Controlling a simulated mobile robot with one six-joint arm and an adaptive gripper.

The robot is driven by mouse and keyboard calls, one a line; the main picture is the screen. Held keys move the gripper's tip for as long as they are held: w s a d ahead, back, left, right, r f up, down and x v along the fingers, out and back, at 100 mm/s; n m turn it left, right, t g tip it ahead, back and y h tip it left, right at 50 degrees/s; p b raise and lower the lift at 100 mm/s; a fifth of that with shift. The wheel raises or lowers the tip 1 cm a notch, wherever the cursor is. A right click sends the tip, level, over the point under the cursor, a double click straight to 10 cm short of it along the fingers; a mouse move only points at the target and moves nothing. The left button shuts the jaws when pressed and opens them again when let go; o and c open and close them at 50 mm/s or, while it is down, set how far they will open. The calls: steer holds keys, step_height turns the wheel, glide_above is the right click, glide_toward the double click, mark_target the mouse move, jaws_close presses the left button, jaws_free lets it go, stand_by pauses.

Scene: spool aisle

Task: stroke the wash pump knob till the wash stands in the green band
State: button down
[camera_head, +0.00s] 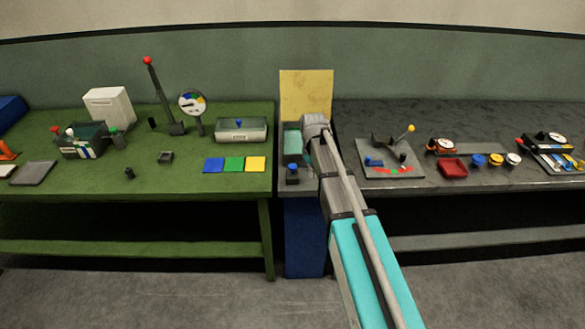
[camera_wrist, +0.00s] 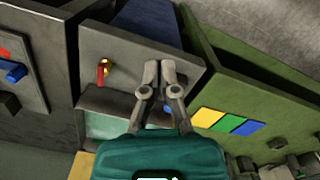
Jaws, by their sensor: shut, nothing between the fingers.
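The wash stand is the narrow unit between the two benches, with a grey top (camera_wrist: 125,50). Its blue pump knob (camera_head: 293,166) stands on a dark block at the front left of that top in the head view. In the wrist view my gripper (camera_wrist: 159,68) is shut and empty, its fingertips over the grey top. The wash basin (camera_head: 292,140) holds pale green and also shows in the wrist view (camera_wrist: 104,126). I cannot make out a green band or level.
A red and brass tap-like part (camera_wrist: 103,72) stands beside my fingers. A yellow panel (camera_head: 306,95) rises behind the stand. The green bench (camera_head: 235,187) at left carries a lever, gauge and coloured tiles. The dark bench (camera_head: 440,180) at right carries a lever plate (camera_head: 388,172).

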steer(key=s+d+f+m+b, duration=0.1)
steer(key=s+d, duration=0.1)
steer(key=s, duration=0.4)
steer(key=s+d+f+m+b, duration=0.1)
steer(key=s+d+m, duration=0.1)
steer(key=s, duration=0.4)
steer(key=shift+s+d+f+b, duration=0.3)
steer(key=shift+d+f, duration=0.1)
steer(key=shift+d, duration=0.25)
stand_by(0.3)
steer(key=shift+d, duration=0.1)
steer(key=s+d+m, duration=0.1)
steer(key=s+d, duration=0.1)
steer(key=s, duration=0.6)
steer(key=shift+d+m+t, duration=0.2)
steer(key=shift+m+t, duration=0.1)
steer(key=shift+m, duration=0.1)
steer(key=shift+s, duration=0.1)
stand_by(0.9)
